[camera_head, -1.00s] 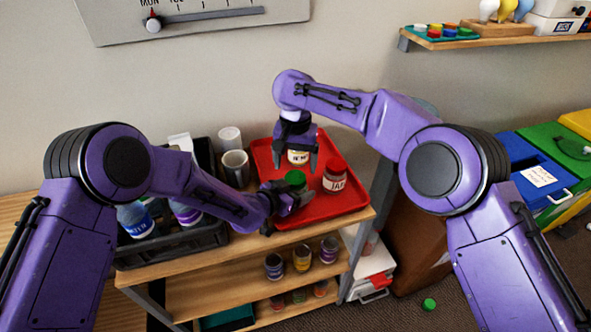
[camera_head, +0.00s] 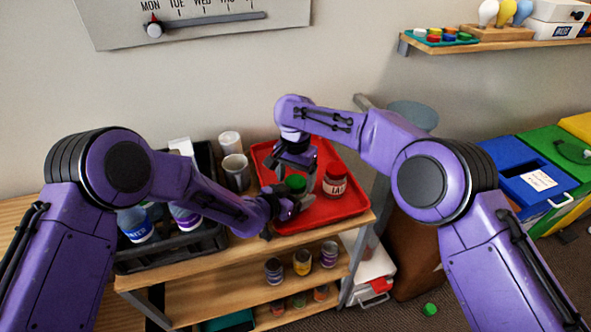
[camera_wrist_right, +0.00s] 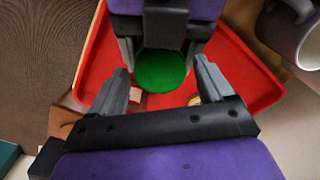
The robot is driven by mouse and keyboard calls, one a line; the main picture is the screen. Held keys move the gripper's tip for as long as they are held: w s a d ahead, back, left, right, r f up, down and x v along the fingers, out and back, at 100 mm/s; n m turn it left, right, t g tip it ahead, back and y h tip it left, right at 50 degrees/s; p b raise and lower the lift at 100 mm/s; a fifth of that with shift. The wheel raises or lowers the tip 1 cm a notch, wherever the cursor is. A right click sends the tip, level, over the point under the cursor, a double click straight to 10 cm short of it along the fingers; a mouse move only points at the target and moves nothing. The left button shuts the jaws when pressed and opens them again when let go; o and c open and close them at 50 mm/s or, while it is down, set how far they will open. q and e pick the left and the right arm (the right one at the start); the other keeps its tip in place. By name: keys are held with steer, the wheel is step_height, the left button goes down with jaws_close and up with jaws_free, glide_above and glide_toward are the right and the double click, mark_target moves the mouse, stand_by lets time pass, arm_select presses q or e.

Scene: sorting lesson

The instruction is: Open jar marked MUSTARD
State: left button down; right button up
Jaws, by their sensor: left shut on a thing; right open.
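A jar with a green lid (camera_head: 296,184) stands at the front of the red tray (camera_head: 331,218). Its label is hidden, so I cannot read MUSTARD. My left gripper (camera_head: 288,203) is shut on this jar from the side, below the lid. My right gripper (camera_head: 296,172) is open, pointing down just above the lid. In the right wrist view the green lid (camera_wrist_right: 162,72) lies between the right gripper's spread fingers (camera_wrist_right: 161,84), and the left gripper (camera_wrist_right: 158,48) shows beyond it. A red-lidded jar (camera_head: 335,182) with a label starting "JA" stands close to the right.
A black crate (camera_head: 190,244) with bottles and mugs (camera_head: 236,172) stand left of the tray. Small jars (camera_head: 302,262) sit on the shelf below. A green round thing (camera_head: 430,309) lies on the floor. Bins (camera_head: 535,180) stand at the right.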

steer(key=shift+c, duration=0.4)
steer(key=c, duration=1)
steer(key=n, duration=0.3)
steer(key=o, duration=1.1)
steer(key=shift+o, duration=0.2)
